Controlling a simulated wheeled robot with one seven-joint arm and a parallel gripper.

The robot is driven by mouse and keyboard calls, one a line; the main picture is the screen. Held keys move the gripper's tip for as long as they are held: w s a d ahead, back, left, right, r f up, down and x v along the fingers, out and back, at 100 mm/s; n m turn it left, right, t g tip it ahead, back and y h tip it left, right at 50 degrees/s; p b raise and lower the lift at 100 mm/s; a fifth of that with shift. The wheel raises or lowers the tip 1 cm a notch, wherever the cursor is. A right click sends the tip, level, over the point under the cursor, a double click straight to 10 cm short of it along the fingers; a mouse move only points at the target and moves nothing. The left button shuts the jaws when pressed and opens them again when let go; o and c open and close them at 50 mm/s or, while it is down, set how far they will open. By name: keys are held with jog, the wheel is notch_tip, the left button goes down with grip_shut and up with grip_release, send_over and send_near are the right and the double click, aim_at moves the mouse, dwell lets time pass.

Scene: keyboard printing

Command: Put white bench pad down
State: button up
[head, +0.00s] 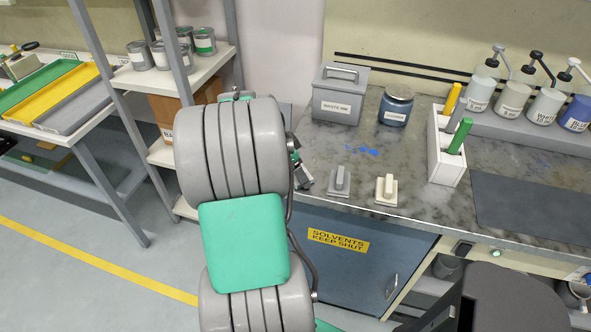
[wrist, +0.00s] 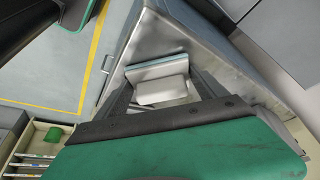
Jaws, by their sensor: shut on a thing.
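My gripper (wrist: 160,77) shows in the wrist view, its two dark fingers closed on the sides of a pale white-grey block with a teal strip along its far edge. I take this block to be the white bench pad (wrist: 161,90). It is over or close to a grey surface; I cannot tell whether it touches. In the head view my arm hides the held pad and most of the gripper. A grey handled block (head: 339,181) and a cream handled block (head: 386,189) stand apart on the marbled worktop (head: 300,150) near its front edge.
A grey waste ink box (head: 340,95), a dark blue jar (head: 396,106) and a white holder (head: 447,165) with coloured handles stand on the worktop. Pump bottles (head: 480,92) line the back right. A dark mat (head: 530,208) lies at right. Shelves (head: 160,80) stand left.

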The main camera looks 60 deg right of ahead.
jog(key=shift+s+a+f+b, duration=0.1)
jog(key=shift+a+f+b, duration=0.2)
jog(key=shift+f, duration=0.35)
jog(key=o, duration=1.3)
jog(key=shift+f, duration=0.25)
jog(key=shift+c, duration=0.2)
jog(key=d+p+v, duration=0.1)
jog(key=v, duration=1.3)
jog(key=w+a+n+t, duration=0.3)
jog(key=w+a+n, duration=0.55)
jog(key=a, duration=0.25)
jog(key=a+f+n+t+y, duration=0.1)
jog(key=a+f+n, duration=0.1)
jog(key=a+n, duration=0.6)
jog(key=a+f+n+t+y, duration=0.2)
jog(key=a+n, duration=0.7)
jog(key=a, duration=1.1)
jog(key=shift+w+a+y, duration=0.25)
jog(key=shift+w+y, duration=0.05)
jog(key=shift+w, duration=0.15)
